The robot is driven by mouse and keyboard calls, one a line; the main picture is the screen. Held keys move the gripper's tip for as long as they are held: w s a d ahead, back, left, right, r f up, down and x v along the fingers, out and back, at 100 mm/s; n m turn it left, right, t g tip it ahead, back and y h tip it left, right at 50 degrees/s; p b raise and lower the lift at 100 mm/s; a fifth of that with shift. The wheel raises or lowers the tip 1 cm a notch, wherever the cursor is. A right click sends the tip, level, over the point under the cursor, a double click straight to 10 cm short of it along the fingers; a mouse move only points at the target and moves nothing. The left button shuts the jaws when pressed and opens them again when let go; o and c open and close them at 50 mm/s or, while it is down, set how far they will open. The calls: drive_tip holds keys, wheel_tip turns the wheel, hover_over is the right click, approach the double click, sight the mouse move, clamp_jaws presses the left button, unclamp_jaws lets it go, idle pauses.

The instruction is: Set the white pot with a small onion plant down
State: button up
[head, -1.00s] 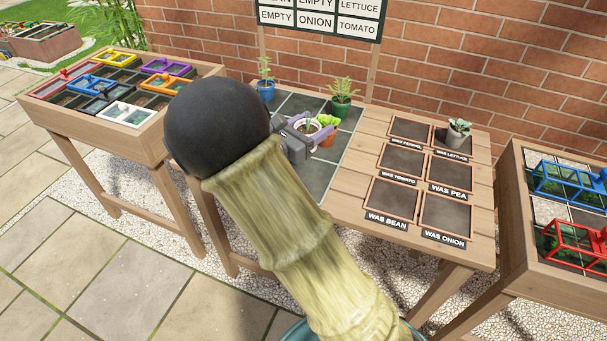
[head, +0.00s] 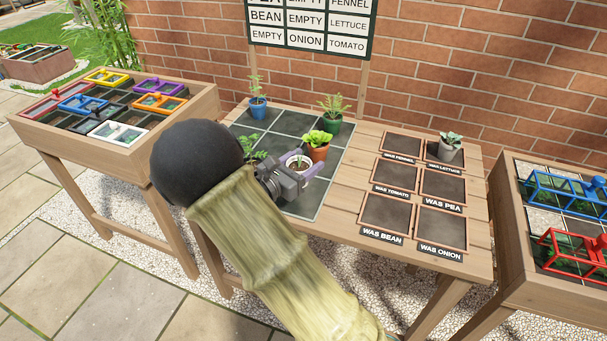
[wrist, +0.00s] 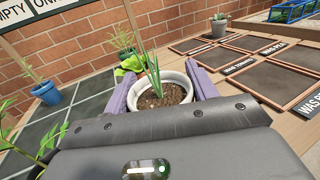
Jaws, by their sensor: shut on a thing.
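The white pot (head: 299,165) with thin green onion leaves and brown soil is held between the purple fingers of my gripper (head: 301,168). In the wrist view the white pot (wrist: 178,81) is upright, with one finger on each side of its rim, and my gripper (wrist: 161,86) is shut on it. The pot is over the front middle part of the dark tiled grid (head: 310,201), in front of the orange pot. Its base is hidden, so I cannot tell whether it touches the grid. A label board (head: 305,41) behind shows ONION in its bottom middle cell.
The orange pot (head: 317,151) with a leafy plant stands close behind. A green pot (head: 332,122) and a blue pot (head: 258,107) stand further back. A plant (head: 253,147) at the left is partly hidden by my arm. A grey pot (head: 449,150) sits among framed squares; the others look empty.

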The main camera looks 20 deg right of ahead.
drive_tip(key=shift+f+b, duration=0.45)
drive_tip(key=shift+f, duration=1.45)
drive_tip(key=shift+f, duration=0.15)
drive_tip(key=o, duration=1)
drive_tip(key=shift+o, duration=0.2)
drive_tip(key=shift+r, duration=0.2)
drive_tip(key=p+v, duration=0.1)
drive_tip(key=v, duration=1.1)
drive_tip(key=shift+f, duration=0.1)
